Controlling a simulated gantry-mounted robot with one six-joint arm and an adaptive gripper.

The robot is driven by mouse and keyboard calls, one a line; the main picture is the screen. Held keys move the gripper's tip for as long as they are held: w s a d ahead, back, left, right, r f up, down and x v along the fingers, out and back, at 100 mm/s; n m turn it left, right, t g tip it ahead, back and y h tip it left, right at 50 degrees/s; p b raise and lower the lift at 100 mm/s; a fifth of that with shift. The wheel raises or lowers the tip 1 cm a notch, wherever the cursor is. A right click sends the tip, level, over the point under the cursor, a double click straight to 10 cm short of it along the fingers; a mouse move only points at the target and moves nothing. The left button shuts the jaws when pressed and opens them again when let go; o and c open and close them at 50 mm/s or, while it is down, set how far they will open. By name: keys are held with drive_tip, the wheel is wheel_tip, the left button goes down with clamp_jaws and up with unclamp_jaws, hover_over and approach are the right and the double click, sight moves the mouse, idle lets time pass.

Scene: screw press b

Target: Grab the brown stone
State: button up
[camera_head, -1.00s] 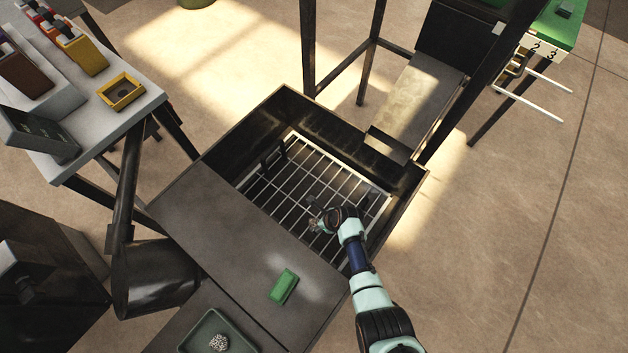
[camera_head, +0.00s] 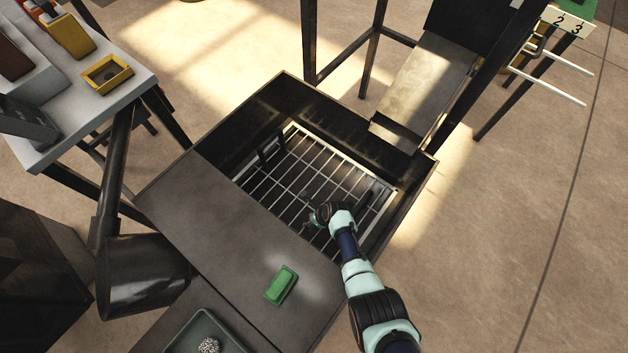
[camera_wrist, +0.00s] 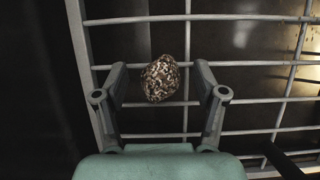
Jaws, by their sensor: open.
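A speckled brown stone (camera_wrist: 160,78) shows in the wrist view over a wire grate (camera_wrist: 252,18). My gripper (camera_wrist: 159,68) is open, with one finger on each side of the stone and a gap visible on both sides. The stone is hard to make out there, mostly hidden by the gripper. I cannot tell how far the fingers are above the grate.
Dark walls (camera_head: 275,95) of a box surround the grate. A flat dark cover (camera_head: 215,220) lies in front of it, bearing a green block (camera_head: 281,285). A green tray (camera_head: 180,340) holds a pale speckled stone (camera_head: 209,346). A white table (camera_head: 60,125) stands at the left.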

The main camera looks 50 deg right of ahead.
drive_tip(key=c, duration=1.2)
drive_tip(key=shift+o, duration=0.2)
wheel_tip(320, 180, up, 20)
drive_tip(key=p, duration=1.2)
drive_tip(key=shift+p, duration=0.35)
